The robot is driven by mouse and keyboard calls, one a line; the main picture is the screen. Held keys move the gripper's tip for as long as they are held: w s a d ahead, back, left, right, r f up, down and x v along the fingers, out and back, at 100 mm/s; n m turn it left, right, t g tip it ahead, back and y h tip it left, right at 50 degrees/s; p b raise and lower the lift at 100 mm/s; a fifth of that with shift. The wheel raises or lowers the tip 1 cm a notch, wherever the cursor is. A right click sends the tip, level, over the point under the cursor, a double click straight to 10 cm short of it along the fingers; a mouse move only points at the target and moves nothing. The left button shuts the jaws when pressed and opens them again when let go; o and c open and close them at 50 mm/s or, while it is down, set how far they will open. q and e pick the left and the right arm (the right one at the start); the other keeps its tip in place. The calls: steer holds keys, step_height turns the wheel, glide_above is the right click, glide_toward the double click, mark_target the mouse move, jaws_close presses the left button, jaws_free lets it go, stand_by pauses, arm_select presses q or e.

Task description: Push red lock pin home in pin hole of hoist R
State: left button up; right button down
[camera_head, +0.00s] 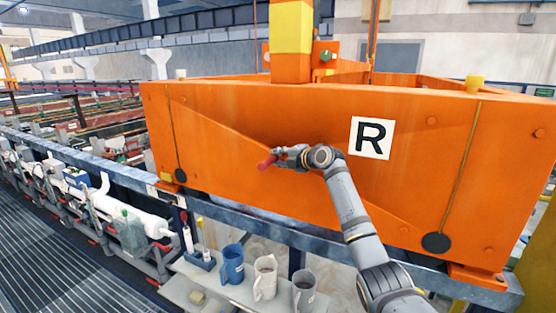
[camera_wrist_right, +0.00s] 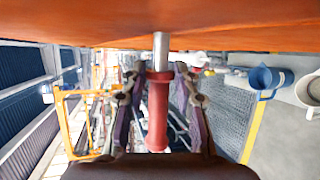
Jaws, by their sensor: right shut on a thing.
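The orange hoist R (camera_head: 300,115) fills the middle of the head view, with a white R plate (camera_head: 371,138) on its front. My right gripper (camera_head: 277,155) is in front of the hoist's face, left of the plate. It is shut on the red lock pin (camera_head: 266,163). In the right wrist view the pin's red handle (camera_wrist_right: 158,110) lies between the two fingers, and its bare metal shank points at the orange surface (camera_wrist_right: 230,25). I cannot tell whether the shank's tip touches it. The pin hole cannot be made out. My left gripper is not in view.
A blue jug (camera_head: 232,264), a cream jug (camera_head: 265,278) and a grey jug (camera_head: 304,290) stand on a shelf below the hoist. A blue-grey rail (camera_head: 262,222) runs under the hoist. A grated walkway (camera_head: 60,260) lies at the lower left.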

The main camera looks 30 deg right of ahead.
steer(key=c, duration=1)
jaws_free()
steer(key=shift+r, duration=0.15)
steer(key=shift+o, duration=0.3)
steer(key=shift+f, duration=0.2)
steer(key=shift+s+d+r, duration=0.1)
steer(key=shift+s+d, duration=0.1)
steer(key=shift+s, duration=0.1)
steer(key=v, duration=1.1)
steer(key=shift+s+r, duration=0.2)
steer(key=shift+a, duration=0.1)
